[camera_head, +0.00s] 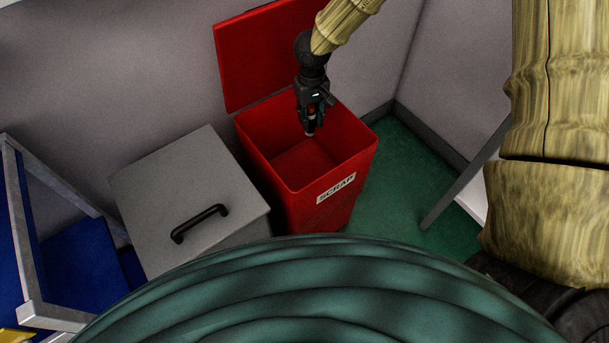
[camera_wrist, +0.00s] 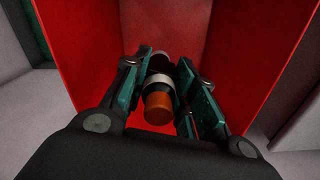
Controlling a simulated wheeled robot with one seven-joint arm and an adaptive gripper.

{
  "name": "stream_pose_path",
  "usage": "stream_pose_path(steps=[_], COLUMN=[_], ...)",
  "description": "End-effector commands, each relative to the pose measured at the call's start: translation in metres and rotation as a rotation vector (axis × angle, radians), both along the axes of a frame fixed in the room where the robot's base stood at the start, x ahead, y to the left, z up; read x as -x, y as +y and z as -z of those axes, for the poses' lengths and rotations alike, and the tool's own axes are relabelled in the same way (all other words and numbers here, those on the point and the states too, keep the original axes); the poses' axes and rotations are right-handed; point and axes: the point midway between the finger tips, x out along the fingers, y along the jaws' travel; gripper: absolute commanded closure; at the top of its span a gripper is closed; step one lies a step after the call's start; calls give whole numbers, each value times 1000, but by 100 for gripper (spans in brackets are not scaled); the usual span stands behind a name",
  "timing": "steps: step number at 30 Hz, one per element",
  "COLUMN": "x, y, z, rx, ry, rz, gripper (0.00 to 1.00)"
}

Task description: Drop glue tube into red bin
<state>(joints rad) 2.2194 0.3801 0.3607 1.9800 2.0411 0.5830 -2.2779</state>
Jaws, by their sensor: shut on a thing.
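My gripper (camera_head: 312,112) is over the bin's opening, pointing down, and is shut on the glue tube (camera_head: 310,124). In the wrist view my gripper (camera_wrist: 170,98) has its two green-padded fingers on either side of the glue tube (camera_wrist: 158,106), whose orange end faces the camera. The red bin's inside (camera_wrist: 240,60) fills the background there. The tube's far end is partly hidden.
A grey lidded box (camera_head: 165,185) with a black handle stands left of the red bin. A blue shelf or cart (camera_head: 75,265) with a grey frame is at the far left. Green floor (camera_head: 400,190) shows right of the bin. The raised red lid (camera_head: 262,55) is close behind my gripper.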

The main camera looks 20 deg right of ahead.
Motion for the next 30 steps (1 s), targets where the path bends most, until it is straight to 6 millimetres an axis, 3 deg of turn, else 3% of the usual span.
stream_pose_path(steps=[4,15,16,20,30], x=[0,0,0,0,0], y=[0,0,0,0,0], z=[12,13,13,13,12], rx=[1,0,0,0,0], ry=[0,-1,-1,0,0], rz=[1,0,0,0,1], gripper=[97,97,71,48,48])
